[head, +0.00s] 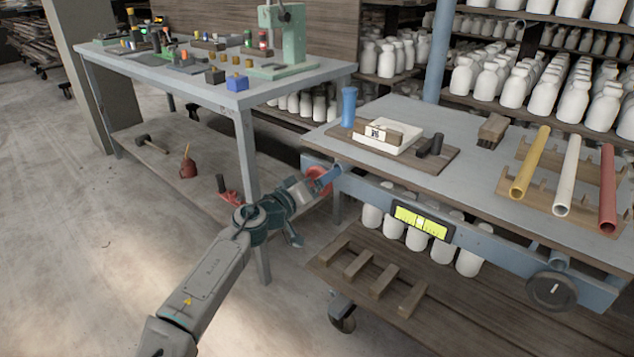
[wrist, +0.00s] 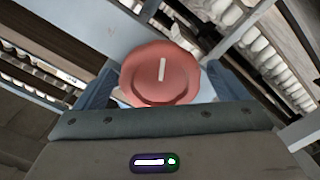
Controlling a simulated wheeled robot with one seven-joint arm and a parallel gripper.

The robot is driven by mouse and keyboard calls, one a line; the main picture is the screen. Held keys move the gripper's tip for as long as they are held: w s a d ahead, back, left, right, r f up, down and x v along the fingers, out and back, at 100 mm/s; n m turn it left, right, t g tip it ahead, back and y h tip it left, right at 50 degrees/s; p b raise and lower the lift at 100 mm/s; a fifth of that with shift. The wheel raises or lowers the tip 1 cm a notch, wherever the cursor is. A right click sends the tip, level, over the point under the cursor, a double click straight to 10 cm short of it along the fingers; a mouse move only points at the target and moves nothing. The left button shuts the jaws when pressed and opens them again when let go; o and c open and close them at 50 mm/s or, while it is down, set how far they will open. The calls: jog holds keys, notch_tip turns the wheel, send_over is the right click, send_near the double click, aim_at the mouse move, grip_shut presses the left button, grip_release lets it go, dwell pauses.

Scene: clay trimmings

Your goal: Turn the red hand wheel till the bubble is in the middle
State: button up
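The red hand wheel (head: 319,180) is at the left end of the blue rail under the right-hand table. In the wrist view the wheel (wrist: 160,78) is face-on, its pale line mark nearly upright and tilted slightly right. My gripper (head: 311,203) is in front of the wheel. In the wrist view its two blue fingers stand apart, one on each side of the wheel, with narrow gaps seeming to show. The level (head: 421,222) has a yellow-green window in a black frame on the rail. A pale spot shows near its middle, but the bubble's exact place is too small to tell.
A dark wheel (head: 551,290) is at the rail's right end. A low wooden shelf (head: 450,320) with slats lies below. The left table (head: 190,85) holds small tools and blocks; its front leg (head: 249,180) stands close to my arm. The floor at left is clear.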

jog(key=p+v, duration=0.3)
jog(key=v, duration=1)
jog(key=shift+s+a, duration=0.25)
jog(key=shift+s, duration=0.05)
jog(key=shift+d, duration=0.1)
